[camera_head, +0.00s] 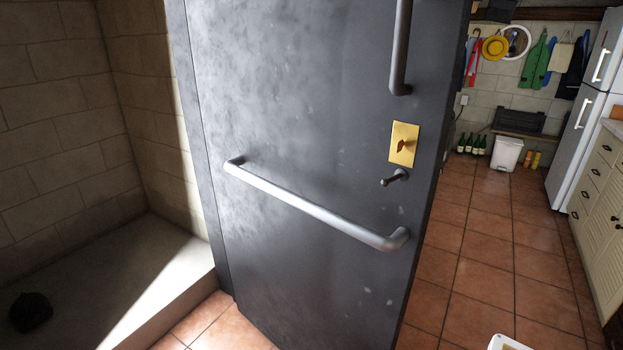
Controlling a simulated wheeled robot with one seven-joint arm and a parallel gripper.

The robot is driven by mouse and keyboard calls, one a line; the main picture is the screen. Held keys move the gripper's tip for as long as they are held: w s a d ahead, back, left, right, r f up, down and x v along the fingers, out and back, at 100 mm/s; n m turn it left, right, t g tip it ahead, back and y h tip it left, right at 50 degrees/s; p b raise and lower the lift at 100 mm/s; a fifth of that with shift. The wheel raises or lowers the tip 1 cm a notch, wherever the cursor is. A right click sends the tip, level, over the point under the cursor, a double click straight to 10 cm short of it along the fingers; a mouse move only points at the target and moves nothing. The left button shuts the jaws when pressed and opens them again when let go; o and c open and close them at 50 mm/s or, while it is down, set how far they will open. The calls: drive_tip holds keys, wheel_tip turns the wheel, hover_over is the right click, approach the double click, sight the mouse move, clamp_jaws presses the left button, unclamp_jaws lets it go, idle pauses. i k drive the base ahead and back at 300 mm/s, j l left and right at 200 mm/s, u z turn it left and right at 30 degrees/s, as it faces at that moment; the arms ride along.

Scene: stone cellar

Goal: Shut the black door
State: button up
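The black door (300,120) fills the middle of the head view. It stands open, at an angle, with the tiled room visible past its right edge. A long horizontal grey bar (310,207) crosses its face, slanting down to the right in the picture. A vertical bar handle (400,50) is near the right edge at the top. Below it are a brass plate (403,143) with a small knob and a short dark lever (394,178). The door's top and lower right corner are cut off by the frame.
On the left, a stone wall (55,110) meets a raised ledge (90,270) holding a dark lump (31,312). Farther back are a white bin (506,153), bottles (473,145), a fridge (582,130) and cream cabinets (600,195).

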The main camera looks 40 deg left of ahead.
sight(306, 106)
drive_tip(key=i, duration=1)
drive_tip(key=i+l+u, duration=0.1)
drive_tip(key=i, duration=0.85)
drive_tip(key=i+j+u, duration=0.1)
drive_tip(key=i+u, duration=0.8)
drive_tip(key=i+l+u, duration=0.3)
drive_tip(key=i+u, duration=0.35)
drive_tip(key=u, duration=2.6)
drive_tip(key=k+l+z, duration=0.25)
drive_tip(key=i+j, duration=0.05)
